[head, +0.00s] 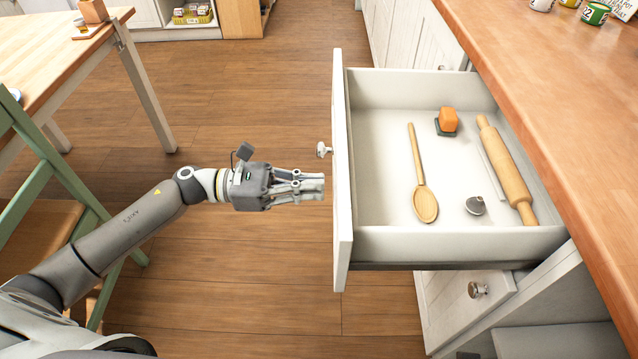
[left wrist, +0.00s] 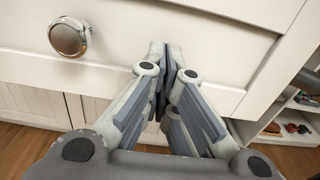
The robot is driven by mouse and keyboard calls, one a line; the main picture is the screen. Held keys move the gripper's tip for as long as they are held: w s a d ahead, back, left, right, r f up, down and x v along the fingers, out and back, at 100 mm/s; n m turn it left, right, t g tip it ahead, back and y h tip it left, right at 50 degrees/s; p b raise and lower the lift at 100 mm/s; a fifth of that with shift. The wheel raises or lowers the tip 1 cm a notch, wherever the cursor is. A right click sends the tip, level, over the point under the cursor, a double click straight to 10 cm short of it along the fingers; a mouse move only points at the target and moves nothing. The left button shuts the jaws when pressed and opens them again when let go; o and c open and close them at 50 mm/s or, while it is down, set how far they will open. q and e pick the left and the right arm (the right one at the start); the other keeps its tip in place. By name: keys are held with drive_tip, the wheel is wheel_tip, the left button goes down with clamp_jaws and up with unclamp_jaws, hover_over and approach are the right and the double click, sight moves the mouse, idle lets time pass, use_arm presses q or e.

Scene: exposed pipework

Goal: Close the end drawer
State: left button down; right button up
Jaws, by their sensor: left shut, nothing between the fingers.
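The end drawer (head: 342,215) is pulled well out from under the wooden counter. Its white front faces left, with a round metal knob (head: 323,150) on it. Inside lie a wooden spoon (head: 419,175), a rolling pin (head: 507,170), an orange block on a dark base (head: 447,121) and a small grey metal piece (head: 475,205). My left gripper (head: 322,186) is shut and empty, just left of the drawer front and below the knob. In the left wrist view its fingertips (left wrist: 168,75) are close to the white front, right of the knob (left wrist: 70,37); I cannot tell whether they touch. My right gripper is not in view.
The wooden counter (head: 560,110) runs along the right, with cans at its far end. A green chair (head: 60,170) and wooden table (head: 60,50) stand at left. The floor between is clear.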

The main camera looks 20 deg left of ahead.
use_arm(q)
drive_tip(key=shift+x, duration=0.8)
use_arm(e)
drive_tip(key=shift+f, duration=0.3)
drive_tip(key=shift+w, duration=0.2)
use_arm(q)
drive_tip(key=shift+w+d, duration=0.1)
drive_tip(key=shift+d, duration=0.05)
